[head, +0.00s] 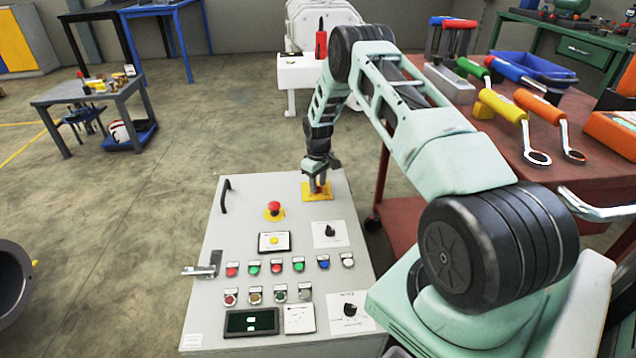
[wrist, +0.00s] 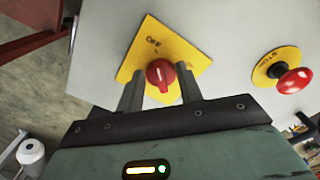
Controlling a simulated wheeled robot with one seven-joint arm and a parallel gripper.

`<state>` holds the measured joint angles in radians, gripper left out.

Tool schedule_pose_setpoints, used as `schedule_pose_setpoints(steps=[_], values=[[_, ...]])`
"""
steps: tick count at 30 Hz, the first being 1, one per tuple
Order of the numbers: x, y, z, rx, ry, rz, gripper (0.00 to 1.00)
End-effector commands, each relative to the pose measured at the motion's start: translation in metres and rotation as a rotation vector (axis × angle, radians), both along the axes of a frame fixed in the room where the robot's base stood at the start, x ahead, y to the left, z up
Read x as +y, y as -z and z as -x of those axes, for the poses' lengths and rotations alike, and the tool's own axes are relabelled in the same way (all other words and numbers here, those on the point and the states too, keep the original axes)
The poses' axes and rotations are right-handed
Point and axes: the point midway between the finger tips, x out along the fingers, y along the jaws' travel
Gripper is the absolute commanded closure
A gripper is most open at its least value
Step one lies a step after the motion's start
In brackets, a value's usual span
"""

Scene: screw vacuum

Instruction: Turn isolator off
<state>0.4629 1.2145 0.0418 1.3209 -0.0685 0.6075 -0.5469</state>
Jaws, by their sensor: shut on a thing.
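The isolator is a red rotary knob (wrist: 160,76) on a square yellow plate (wrist: 190,52) on the grey control panel (head: 215,290). In the wrist view the printed word OFF stands above the knob, and the knob's raised ridge points roughly toward it. My gripper (head: 318,187) reaches down onto the yellow plate at the panel's far right corner in the head view. In the wrist view my gripper (wrist: 160,74) is shut on the knob, one finger on each side. In the head view the fingers largely hide the knob.
A red emergency stop button (head: 274,207) stands on the panel near the isolator. Rows of small buttons, dials and a screen (head: 252,322) fill the nearer part. A black handle (head: 225,196) rises at the far left edge. A red tool table (head: 470,150) stands right of the panel.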

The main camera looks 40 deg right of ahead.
Motion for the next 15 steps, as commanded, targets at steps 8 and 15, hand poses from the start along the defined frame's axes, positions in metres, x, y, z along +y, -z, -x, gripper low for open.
schedule_pose_setpoints(steps=[8, 15], values=[[-0.0003, -0.0002, 0.0000, 0.000, 0.000, 0.001, 0.42], [-0.0004, -0.0064, -0.0005, -0.001, 0.000, 0.001, 0.42]])
